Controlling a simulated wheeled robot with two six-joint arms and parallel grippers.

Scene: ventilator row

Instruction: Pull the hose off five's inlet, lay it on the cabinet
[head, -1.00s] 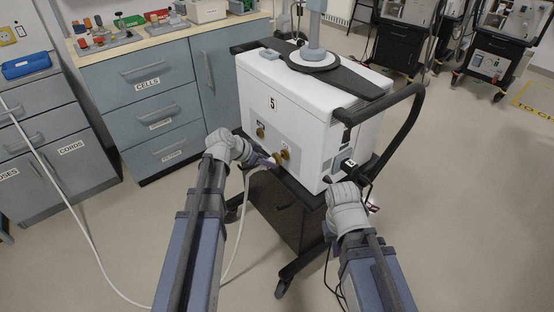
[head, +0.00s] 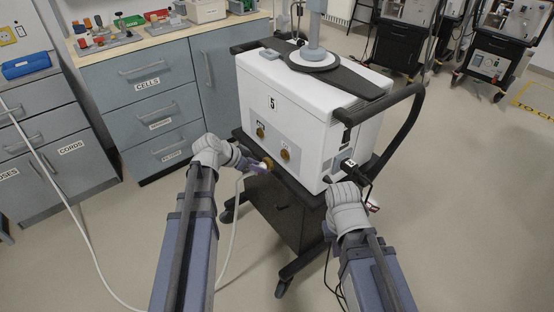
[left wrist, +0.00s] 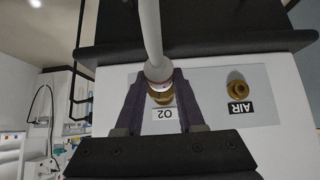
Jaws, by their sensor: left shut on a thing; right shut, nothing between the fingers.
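The ventilator (head: 300,105) marked 5 stands on a black cart. Two brass inlets show on its front, the upper left one (head: 260,132) and the lower right one (head: 284,154). My left gripper (head: 258,166) is shut on the end of the white hose (head: 237,215), left of the lower right inlet. In the left wrist view the hose (left wrist: 151,35) sits between the fingers, in front of the O2 label (left wrist: 164,114); the AIR inlet (left wrist: 237,88) is bare. My right gripper (head: 371,206) is shut and empty beside the cart.
The grey cabinet (head: 140,85) stands at the left; its pale top holds coloured parts (head: 103,40) and has some bare room. A blue case (head: 27,66) lies on the far left unit. The hose trails over the floor.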

